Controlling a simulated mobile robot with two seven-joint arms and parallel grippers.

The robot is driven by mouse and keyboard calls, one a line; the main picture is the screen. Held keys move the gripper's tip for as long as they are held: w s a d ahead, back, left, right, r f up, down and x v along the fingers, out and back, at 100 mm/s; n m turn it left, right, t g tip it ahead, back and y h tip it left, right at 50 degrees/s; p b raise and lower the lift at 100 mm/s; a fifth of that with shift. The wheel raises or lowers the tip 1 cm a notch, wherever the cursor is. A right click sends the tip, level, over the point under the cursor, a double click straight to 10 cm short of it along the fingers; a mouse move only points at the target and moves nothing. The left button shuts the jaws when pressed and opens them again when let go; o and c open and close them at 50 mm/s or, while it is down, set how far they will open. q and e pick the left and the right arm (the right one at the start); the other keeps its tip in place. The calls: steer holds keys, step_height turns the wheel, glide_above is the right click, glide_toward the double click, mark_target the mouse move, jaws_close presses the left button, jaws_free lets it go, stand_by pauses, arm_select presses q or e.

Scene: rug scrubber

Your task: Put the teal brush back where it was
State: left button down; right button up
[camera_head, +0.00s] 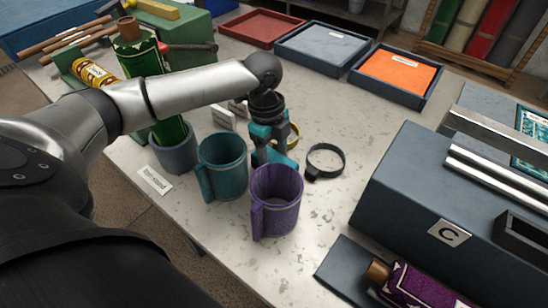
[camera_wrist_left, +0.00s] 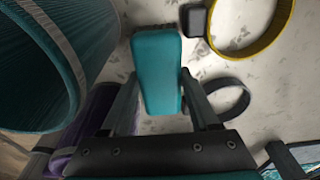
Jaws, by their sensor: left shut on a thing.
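My left gripper (camera_head: 274,150) reaches over the table from the left, just behind the purple mug (camera_head: 280,210) and to the right of the teal mug (camera_head: 222,168). In the left wrist view, the teal brush (camera_wrist_left: 157,65) shows as a teal block between the two fingers, and the gripper (camera_wrist_left: 160,95) is shut on it. In the head view, the brush is mostly hidden by the gripper and the purple mug. I cannot tell whether its lower end touches the table. My right gripper is in neither view.
A dark ring (camera_head: 325,161) and a yellow ring (camera_head: 292,137) lie close by the gripper. A grey pot (camera_head: 175,153) holds a green bottle at left. A grey box marked C (camera_head: 420,190) stands at right.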

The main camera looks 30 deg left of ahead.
arm_select(q)
steer(key=shift+c, duration=0.6)
jaws_free()
steer(key=shift+f, duration=0.1)
